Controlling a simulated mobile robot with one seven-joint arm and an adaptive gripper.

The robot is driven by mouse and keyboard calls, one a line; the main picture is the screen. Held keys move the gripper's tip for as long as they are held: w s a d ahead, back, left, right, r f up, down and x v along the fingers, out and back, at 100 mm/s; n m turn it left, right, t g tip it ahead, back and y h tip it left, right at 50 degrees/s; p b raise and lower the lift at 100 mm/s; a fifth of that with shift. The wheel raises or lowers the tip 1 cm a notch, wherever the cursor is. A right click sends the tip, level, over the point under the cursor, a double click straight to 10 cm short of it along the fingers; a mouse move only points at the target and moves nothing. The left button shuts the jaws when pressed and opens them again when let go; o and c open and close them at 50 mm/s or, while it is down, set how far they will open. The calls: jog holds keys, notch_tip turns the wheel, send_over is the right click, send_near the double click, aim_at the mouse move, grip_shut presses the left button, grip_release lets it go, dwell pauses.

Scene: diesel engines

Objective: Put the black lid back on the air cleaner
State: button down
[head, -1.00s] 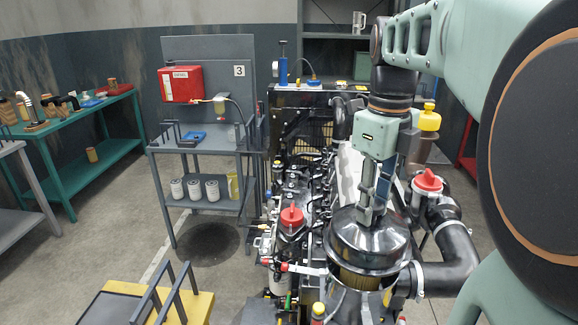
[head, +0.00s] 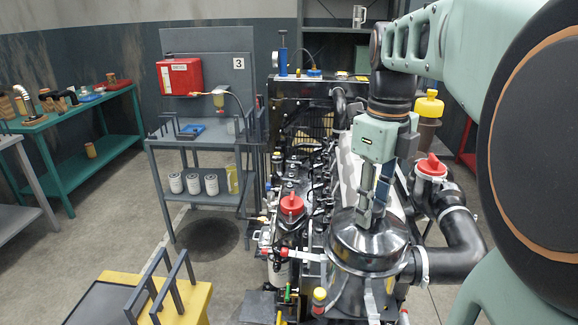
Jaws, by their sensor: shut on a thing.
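The black lid (head: 352,248) is a shiny dome with a wide rim, at the lower right of the head view. It sits level over the air cleaner body (head: 350,296), a black canister on the engine's near end. I cannot tell whether the rim is fully seated all round. My gripper (head: 370,218) points straight down from above and is shut on the top of the lid; its fingertips partly hide the grip point. The filter element inside the canister is hidden.
A black elbow pipe (head: 455,255) and a red-capped fitting (head: 431,167) stand close on the right. Another red cap (head: 291,203) is to the left. The grey cart (head: 195,145) is farther left, with open floor in front of it.

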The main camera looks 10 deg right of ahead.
dwell(0.4)
jog(key=c, duration=1.5)
grip_release()
jog(key=shift+f, duration=0.1)
jog(key=shift+c, duration=0.8)
jog(key=shift+r+p, duration=3.7)
jog(key=shift+r, duration=0.4)
